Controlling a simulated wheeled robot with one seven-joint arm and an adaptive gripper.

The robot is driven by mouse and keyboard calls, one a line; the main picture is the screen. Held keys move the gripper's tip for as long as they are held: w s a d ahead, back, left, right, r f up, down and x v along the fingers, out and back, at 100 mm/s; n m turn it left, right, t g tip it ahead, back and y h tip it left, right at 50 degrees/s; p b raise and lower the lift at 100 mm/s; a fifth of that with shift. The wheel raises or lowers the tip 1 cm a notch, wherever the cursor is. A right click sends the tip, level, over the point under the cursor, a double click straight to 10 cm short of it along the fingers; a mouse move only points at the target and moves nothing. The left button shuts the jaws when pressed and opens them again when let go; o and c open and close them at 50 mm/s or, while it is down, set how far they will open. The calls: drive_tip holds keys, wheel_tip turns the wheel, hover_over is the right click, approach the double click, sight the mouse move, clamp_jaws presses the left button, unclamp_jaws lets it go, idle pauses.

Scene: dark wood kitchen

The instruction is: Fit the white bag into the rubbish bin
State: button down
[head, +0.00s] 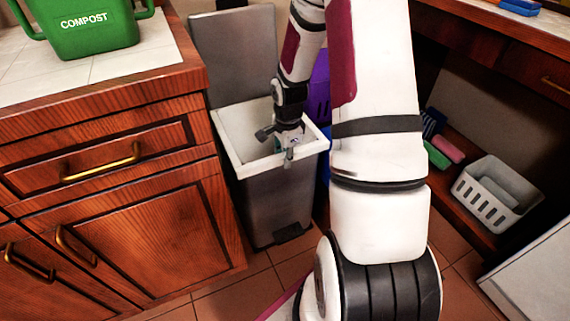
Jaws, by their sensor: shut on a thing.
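The rubbish bin (270,205) is dark grey and stands on the floor right of the wooden cabinet. Its grey lid (236,52) is raised upright behind it. The white bag (240,130) lies inside the bin, and its pale edge lies along the bin's rim. My gripper (287,156) points down at the front right of the rim and is shut on the edge of the white bag. The fingers partly hide the edge there. My arm hides what lies right of the bin.
A green compost bin (88,28) stands on the tiled counter at the left. Purple and blue containers (319,88) show partly behind my arm. A white basket (497,193) and coloured items (440,145) sit on a low shelf at the right.

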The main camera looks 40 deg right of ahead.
drive_tip(key=shift+f, duration=0.95)
drive_tip(key=shift+f+b, duration=0.3)
drive_tip(key=shift+b, duration=0.15)
drive_tip(key=c, duration=1.4)
unclamp_jaws()
drive_tip(key=shift+c, duration=0.2)
drive_tip(key=shift+r, duration=0.1)
